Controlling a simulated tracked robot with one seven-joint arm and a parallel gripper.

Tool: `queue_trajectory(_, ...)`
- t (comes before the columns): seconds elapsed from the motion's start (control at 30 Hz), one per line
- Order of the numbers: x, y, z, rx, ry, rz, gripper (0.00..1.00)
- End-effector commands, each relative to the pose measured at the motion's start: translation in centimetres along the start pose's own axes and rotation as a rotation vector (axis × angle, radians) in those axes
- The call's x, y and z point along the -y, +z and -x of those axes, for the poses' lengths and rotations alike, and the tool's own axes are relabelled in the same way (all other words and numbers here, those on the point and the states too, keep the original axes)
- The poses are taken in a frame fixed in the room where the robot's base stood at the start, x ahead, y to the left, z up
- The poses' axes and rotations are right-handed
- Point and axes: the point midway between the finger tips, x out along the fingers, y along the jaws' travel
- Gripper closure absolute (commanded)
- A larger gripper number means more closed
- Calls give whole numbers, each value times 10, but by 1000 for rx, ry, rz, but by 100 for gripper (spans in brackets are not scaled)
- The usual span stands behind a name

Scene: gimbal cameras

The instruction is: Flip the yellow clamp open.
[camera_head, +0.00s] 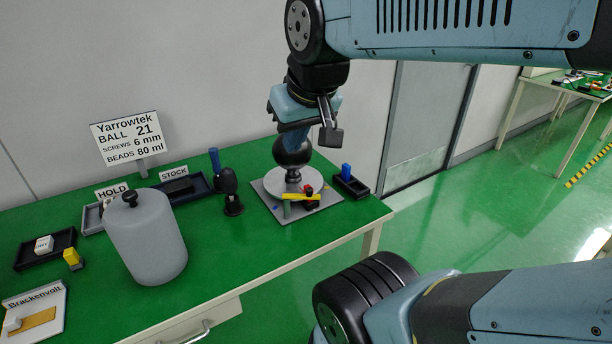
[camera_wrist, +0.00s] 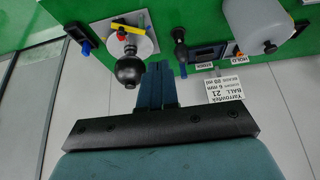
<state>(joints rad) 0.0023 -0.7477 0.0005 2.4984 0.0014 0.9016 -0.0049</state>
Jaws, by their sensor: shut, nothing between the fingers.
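The yellow clamp (camera_head: 300,197) is a flat bar lying across the round light-grey disc (camera_head: 288,179) of a ball fixture on the green table. It also shows in the wrist view (camera_wrist: 138,34), with a red knob (camera_wrist: 121,36) near it. The fixture's black ball (camera_head: 293,152) stands above the disc on a short stem. My gripper (camera_wrist: 156,66) is shut and empty, its blue fingers side by side. It is apart from the clamp, beside the ball in the wrist view. In the head view the fingertips are partly hidden around the ball.
A small black tray with a blue piece (camera_head: 346,171) stands right of the fixture. A black-knobbed upright tool (camera_head: 231,188) stands left of it. A large grey canister (camera_head: 146,237) is farther left, with signs and trays behind. A wall is close behind the table.

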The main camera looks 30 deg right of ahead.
Motion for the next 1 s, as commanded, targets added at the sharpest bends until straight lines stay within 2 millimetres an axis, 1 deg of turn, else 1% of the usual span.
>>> queue_trajectory(0.17,-5,-11,-8,50,7,27,100)
queue_trajectory(0.27,-11,-23,-19,107,4,66,100)
queue_trajectory(0.47,-32,-49,-48,231,-43,160,100)
queue_trajectory(0.6,-52,-65,-72,302,-105,218,100)
queue_trajectory(0.77,-80,-79,-101,359,-199,277,100)
queue_trajectory(0.97,-120,-90,-139,386,-343,340,100)
queue_trajectory(1.0,-129,-91,-147,384,-374,351,100)
